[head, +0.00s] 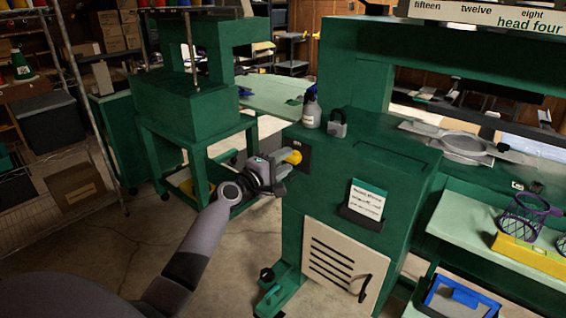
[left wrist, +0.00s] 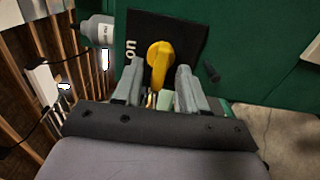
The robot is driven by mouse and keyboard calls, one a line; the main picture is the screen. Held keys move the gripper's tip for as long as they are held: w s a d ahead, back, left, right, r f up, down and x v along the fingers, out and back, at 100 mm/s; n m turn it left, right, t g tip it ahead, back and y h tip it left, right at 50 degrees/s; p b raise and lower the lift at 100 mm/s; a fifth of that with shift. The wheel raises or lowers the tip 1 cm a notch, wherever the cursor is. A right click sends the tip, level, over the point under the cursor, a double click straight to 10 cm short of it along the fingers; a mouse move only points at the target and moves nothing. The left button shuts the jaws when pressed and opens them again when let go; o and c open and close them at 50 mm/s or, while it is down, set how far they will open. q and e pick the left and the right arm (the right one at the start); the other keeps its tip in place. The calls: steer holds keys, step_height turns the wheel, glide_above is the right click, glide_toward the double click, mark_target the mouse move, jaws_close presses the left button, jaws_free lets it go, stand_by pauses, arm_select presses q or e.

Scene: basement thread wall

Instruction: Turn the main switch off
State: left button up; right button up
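The main switch is a yellow rotary handle (head: 292,157) on a black plate on the left side of the green machine. In the left wrist view the yellow handle (left wrist: 159,58) sits on the black plate (left wrist: 188,33), with the word "on" beside it. My left gripper (head: 281,166) is right at the switch. In the left wrist view its two fingers (left wrist: 158,72) are spread, one on each side of the handle, with gaps between. Whether a finger touches the handle is unclear. My right gripper is not in view.
Another green machine (head: 185,110) stands behind to the left. The floor between is clear.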

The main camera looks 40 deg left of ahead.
arm_select(q)
steer(key=shift+s, duration=0.15)
steer(key=s, duration=0.7)
steer(key=shift+a, duration=0.25)
stand_by(0.3)
steer(key=s+d+f+m+g, duration=0.2)
steer(key=s+d+f+m, duration=0.25)
steer(key=f, duration=0.35)
steer(key=s+d+f+m+g, duration=0.2)
steer(key=s+d+f+m, duration=0.25)
steer(key=f, duration=0.35)
steer(key=s+d+f+m+g, duration=0.1)
steer(key=s+d+f+m, duration=0.2)
steer(key=s+d, duration=0.1)
steer(key=s+d+f+m+g, duration=0.1)
steer(key=s+d+f+m, duration=0.2)
steer(key=s, duration=0.4)
steer(key=s+d+f+m+g+h, duration=0.1)
steer(key=s+d+f+m, duration=0.2)
steer(key=s+d+m, duration=0.1)
steer(key=shift+s+d+m, duration=0.3)
steer(key=shift+s, duration=0.45)
